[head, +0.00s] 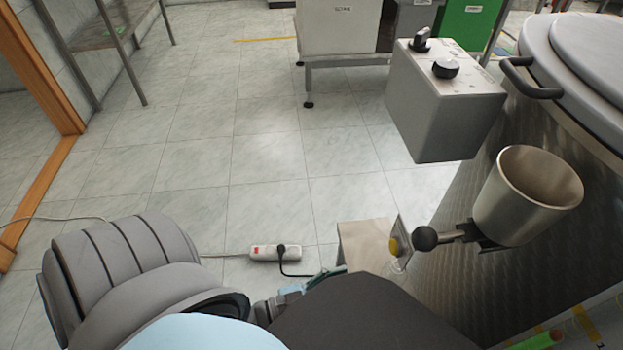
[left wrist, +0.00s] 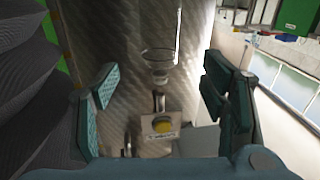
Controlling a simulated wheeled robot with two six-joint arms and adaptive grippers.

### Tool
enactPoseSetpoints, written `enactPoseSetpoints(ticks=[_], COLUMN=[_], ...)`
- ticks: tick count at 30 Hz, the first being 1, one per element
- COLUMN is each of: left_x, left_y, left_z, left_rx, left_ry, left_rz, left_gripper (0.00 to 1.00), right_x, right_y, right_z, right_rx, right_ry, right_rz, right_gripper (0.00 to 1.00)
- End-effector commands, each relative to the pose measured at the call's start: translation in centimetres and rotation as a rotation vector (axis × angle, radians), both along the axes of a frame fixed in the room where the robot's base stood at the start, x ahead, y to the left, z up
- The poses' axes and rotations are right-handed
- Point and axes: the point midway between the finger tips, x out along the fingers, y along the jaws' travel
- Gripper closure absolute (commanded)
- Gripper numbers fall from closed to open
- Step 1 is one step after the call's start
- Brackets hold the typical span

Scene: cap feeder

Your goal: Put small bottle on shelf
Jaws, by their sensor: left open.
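I cannot clearly make out a small bottle. A faint clear shape (head: 397,268) shows below a plate with a yellow button (head: 393,245) in the head view, too small to identify. My left gripper (head: 322,280) is partly hidden behind my own arm, left of that plate. In the left wrist view, its teal fingers (left wrist: 163,100) are open and spread wide, with nothing held between them. The yellow button (left wrist: 162,127) and a round-rimmed cup-like shape (left wrist: 158,58) show beyond the gap. My right gripper is not in view.
A steel cup (head: 528,195) and a black ball knob (head: 425,238) are on the large metal machine at right. A grey control box (head: 445,105) juts out above. A power strip (head: 276,253) lies on the floor. A metal rack (head: 110,38) stands upper left. The middle floor is clear.

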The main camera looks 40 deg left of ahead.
Motion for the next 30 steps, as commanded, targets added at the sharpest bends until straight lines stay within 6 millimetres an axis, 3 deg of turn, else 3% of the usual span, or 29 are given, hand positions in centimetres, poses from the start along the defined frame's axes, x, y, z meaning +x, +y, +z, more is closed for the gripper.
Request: enactPoseSetpoints(ticks=[5, 8, 9, 11, 12, 15, 19, 30], left_x=[0.7, 2.1, 2.0, 0.3, -1.6, -7.1, -10.6, -10.7], left_y=[0.9, 4.8, 6.7, 9.2, 10.0, 9.9, 8.8, 8.8], left_z=[-1.0, -5.6, -8.4, -13.2, -16.2, -21.1, -22.9, -22.9], left_rx=[0.022, 0.109, 0.157, 0.228, 0.268, 0.327, 0.345, 0.347], left_ry=[0.034, 0.205, 0.322, 0.543, 0.701, 1.040, 1.223, 1.229], left_rz=[0.054, 0.262, 0.360, 0.480, 0.529, 0.544, 0.507, 0.506], left_gripper=[0.34, 0.34, 0.34, 0.34, 0.34, 0.34, 0.34, 0.34], right_x=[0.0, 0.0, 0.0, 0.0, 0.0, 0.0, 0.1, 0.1], right_y=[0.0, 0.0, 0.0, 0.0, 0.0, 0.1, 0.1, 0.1], right_z=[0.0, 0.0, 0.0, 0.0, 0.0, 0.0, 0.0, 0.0], right_rx=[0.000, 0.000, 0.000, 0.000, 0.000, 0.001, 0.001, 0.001], right_ry=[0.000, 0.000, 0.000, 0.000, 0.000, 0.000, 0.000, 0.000], right_rz=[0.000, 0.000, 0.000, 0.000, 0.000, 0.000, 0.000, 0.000], right_gripper=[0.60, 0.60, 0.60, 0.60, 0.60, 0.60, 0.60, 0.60])
